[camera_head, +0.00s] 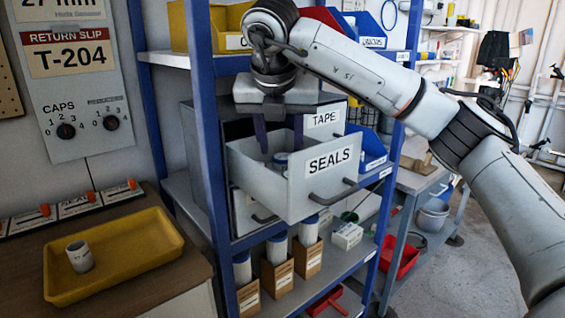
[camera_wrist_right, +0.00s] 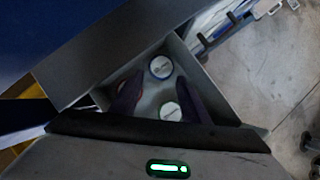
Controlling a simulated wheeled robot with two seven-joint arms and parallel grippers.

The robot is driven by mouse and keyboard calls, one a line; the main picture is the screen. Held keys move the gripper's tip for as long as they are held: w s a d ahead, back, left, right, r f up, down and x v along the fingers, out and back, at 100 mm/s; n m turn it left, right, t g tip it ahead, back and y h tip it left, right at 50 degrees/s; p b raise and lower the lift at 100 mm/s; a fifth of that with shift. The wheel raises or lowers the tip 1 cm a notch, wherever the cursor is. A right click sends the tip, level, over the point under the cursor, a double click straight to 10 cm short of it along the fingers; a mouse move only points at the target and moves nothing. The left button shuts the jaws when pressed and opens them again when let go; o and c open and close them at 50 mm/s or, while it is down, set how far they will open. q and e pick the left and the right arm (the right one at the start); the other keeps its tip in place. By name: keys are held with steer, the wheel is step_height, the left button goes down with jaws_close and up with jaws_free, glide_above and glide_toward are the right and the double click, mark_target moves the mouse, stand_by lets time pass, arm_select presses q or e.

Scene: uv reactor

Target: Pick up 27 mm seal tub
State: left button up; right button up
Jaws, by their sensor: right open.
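The SEALS drawer (camera_head: 318,172) is pulled out from the shelf rack. Inside it, the wrist view shows one round tub with a pale lid (camera_wrist_right: 161,67) and a second pale-lidded tub (camera_wrist_right: 171,111) nearer the gripper body. Something pale beside the left finger is mostly hidden. Their lid marks are too small to read, so I cannot tell which is 27 mm. A tub (camera_head: 281,159) also shows in the head view. My right gripper (camera_head: 280,146) points down into the drawer, its dark purple fingers open around the tub area, apparently holding nothing. My left gripper is out of view.
The drawer's walls and the blue rack post (camera_head: 206,130) stand close to the right gripper. A TAPE drawer (camera_head: 324,119) is behind. At left, a yellow tray (camera_head: 140,252) holds a grey-white cylinder (camera_head: 80,257). A panel (camera_head: 75,75) reads RETURN SLIP T-204.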

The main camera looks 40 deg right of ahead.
mark_target(283, 158)
steer(key=x, duration=0.4)
steer(key=shift+w+d+f, duration=0.15)
steer(key=shift+w+d, duration=0.05)
steer(key=shift+d, duration=0.05)
steer(key=shift+c, duration=0.3)
steer(key=c, duration=0.6)
steer(key=shift+c, duration=0.2)
